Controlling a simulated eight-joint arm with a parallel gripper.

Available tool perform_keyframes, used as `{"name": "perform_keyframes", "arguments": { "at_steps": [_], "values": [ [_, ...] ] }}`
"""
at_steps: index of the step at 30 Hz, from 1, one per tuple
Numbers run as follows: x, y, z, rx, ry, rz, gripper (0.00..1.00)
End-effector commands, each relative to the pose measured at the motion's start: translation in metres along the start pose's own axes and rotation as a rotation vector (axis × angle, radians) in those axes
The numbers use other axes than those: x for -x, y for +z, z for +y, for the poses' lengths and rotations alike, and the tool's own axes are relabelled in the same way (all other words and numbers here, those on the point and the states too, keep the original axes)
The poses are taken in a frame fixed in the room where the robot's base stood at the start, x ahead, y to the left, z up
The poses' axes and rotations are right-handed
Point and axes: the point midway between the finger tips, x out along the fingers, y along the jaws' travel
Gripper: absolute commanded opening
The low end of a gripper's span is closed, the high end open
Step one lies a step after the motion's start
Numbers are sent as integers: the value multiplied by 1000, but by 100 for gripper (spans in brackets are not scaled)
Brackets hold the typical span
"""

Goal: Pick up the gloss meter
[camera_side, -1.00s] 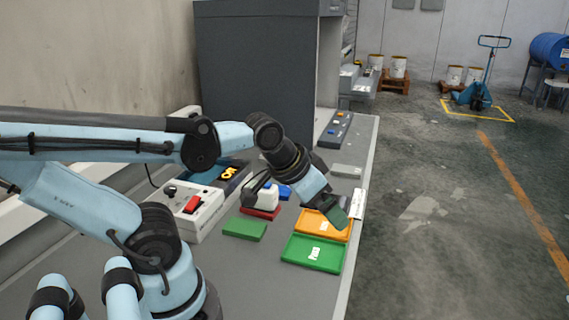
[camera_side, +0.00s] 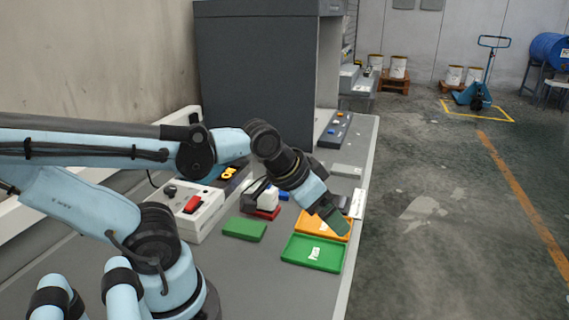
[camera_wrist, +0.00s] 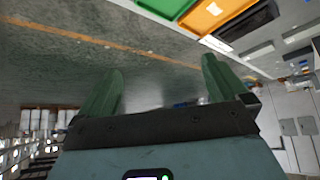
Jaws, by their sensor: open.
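No part is clearly labelled as the gloss meter. A small white and black device with a red base (camera_side: 266,203) stands mid-bench, left of the orange tray, and may be it. A dark flat object (camera_side: 343,202) behind the orange tray is partly hidden by my gripper; it also shows in the wrist view (camera_wrist: 250,28), and I cannot tell what it is. My gripper (camera_side: 338,226) is over the orange tray (camera_side: 307,216), to the right of the white device. Its green fingers are apart with nothing between them in the wrist view (camera_wrist: 160,88).
A green tray (camera_side: 297,255) lies in front of the orange one. A green block (camera_side: 244,229) and a pale instrument with a red switch (camera_side: 190,212) sit to the left. A large grey cabinet (camera_side: 260,80) stands behind. The bench's right edge is close to the trays.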

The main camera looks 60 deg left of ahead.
Motion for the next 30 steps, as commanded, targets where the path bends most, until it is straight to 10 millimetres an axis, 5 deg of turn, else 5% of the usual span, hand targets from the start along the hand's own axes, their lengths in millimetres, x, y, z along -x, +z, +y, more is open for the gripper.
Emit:
{"name": "perform_keyframes", "arguments": {
  "at_steps": [6,17,20,30],
  "values": [
    [0,0,0,0,0,0,79],
    [0,-4,-11,96,-22,-25,79],
    [1,-9,-34,302,-71,-76,79],
    [11,-10,-157,1403,-387,-256,79]
  ]
}}
